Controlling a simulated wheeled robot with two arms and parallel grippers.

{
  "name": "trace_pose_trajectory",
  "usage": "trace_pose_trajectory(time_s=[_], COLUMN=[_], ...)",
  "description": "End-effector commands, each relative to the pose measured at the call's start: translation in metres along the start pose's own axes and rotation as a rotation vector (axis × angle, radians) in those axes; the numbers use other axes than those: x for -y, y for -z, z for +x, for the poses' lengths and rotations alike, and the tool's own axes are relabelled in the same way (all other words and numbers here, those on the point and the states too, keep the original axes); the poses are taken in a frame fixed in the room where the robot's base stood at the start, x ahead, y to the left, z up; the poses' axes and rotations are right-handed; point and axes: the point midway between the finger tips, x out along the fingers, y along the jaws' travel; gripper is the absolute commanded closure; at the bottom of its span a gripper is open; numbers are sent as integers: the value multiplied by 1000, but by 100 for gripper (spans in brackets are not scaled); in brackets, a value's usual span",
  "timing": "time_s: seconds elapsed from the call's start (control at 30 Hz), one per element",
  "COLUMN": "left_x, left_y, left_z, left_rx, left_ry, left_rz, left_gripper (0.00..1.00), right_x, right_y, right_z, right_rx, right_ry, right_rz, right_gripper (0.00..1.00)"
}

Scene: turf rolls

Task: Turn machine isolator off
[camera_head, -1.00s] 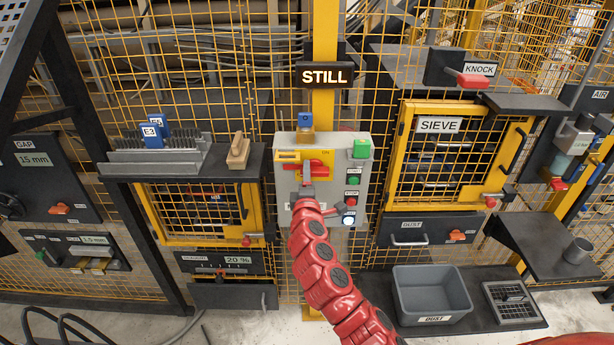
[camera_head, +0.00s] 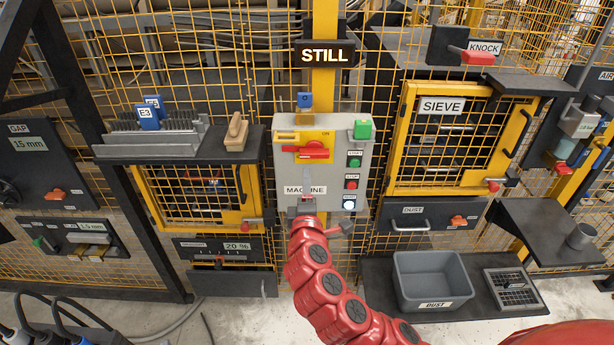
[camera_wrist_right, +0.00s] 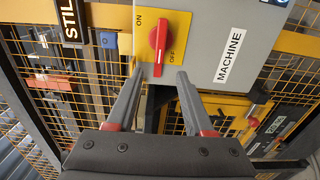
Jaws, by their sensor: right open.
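The machine isolator's red handle (camera_head: 306,150) sits on a yellow plate on the grey control box (camera_head: 345,130). It lies about level in the head view. In the right wrist view the handle (camera_wrist_right: 157,48) stands upright in the picture, with ON to its left and OFF to its right. My right gripper (camera_head: 306,190) is just below the handle, in front of the box near the MACHINE label. In the wrist view my right gripper (camera_wrist_right: 159,78) shows two spread fingers with nothing between them, apart from the handle. My left gripper is out of view.
The STILL sign (camera_head: 325,54) hangs above the box. A blue padlock-like piece (camera_head: 304,101) sits on the box top. Green, red and white buttons (camera_head: 352,182) line its right side. The sieve door (camera_head: 450,140) is to the right, and a brush (camera_head: 236,132) lies on the left shelf.

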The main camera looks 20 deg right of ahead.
Motion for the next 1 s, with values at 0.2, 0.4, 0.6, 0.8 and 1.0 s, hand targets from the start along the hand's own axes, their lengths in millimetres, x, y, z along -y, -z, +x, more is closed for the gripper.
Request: trace_pose_trajectory(time_s=[0.2,0.4,0.6,0.8,1.0], left_x=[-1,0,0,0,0], left_y=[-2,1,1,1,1], left_z=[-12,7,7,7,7], left_rx=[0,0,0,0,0], left_ry=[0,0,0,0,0], left_rz=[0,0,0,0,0], left_gripper=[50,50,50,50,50], right_x=[3,-1,0,0,0], right_y=[0,1,0,0,0], right_z=[-38,-59,-64,-64,-64], right_rx=[-2,-2,0,0,-1], right_ry=[0,3,0,0,0], right_rz=[-1,-1,-1,0,1], right_gripper=[48,48,48,48,48])
